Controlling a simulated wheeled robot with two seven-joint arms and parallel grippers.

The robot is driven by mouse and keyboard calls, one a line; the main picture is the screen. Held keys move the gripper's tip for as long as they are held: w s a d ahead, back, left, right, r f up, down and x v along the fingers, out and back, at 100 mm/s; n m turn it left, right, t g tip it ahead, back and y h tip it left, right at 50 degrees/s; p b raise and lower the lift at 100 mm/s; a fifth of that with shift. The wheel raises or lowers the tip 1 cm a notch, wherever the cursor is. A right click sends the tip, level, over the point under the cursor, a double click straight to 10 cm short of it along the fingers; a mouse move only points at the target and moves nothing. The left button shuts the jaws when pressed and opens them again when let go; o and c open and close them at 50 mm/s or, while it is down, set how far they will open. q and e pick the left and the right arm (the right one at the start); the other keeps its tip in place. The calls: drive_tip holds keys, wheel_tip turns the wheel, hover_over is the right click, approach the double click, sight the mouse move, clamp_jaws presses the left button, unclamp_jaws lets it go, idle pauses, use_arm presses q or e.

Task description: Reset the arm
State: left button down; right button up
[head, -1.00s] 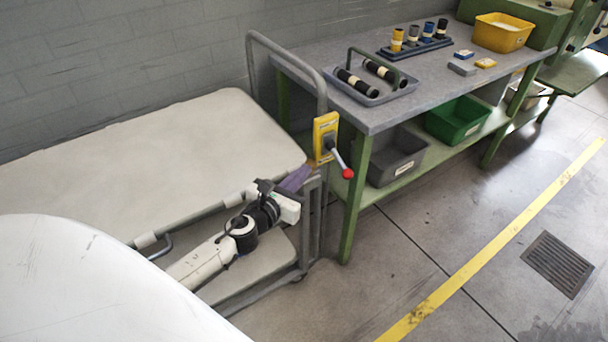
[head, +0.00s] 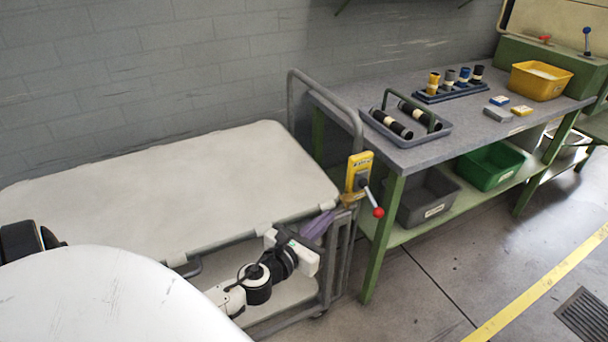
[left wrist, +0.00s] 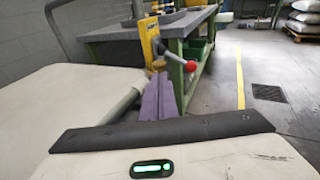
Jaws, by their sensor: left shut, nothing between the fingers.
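My left gripper (head: 318,226) is at the front right corner of the white-topped cart, low beside its rail. Its purple fingers are shut with nothing between them. They also show in the left wrist view (left wrist: 158,97), pointing away toward the workbench. A yellow control box (head: 358,172) with a red-ball lever (head: 377,211) is on the cart's handle frame, just beyond and above the fingertips. The yellow box stands straight ahead in the left wrist view (left wrist: 150,42). I cannot tell whether the fingertips touch anything. My right gripper is not in view.
The cart (head: 190,185) fills the left, against the grey wall. The workbench (head: 455,125) at right bears a grey tray (head: 440,136) of black cylinders, a rack (head: 450,92) and a yellow bin (head: 540,82). Grey and green bins stand below. Floor at front right is clear.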

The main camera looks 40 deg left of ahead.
use_arm(q)
drive_tip(key=s, duration=0.6)
drive_tip(key=shift+s+d+r+b, duration=0.2)
drive_tip(key=shift+d+r+b, duration=0.15)
drive_tip(key=shift+d+r, duration=0.1)
drive_tip(key=shift+f, duration=0.1)
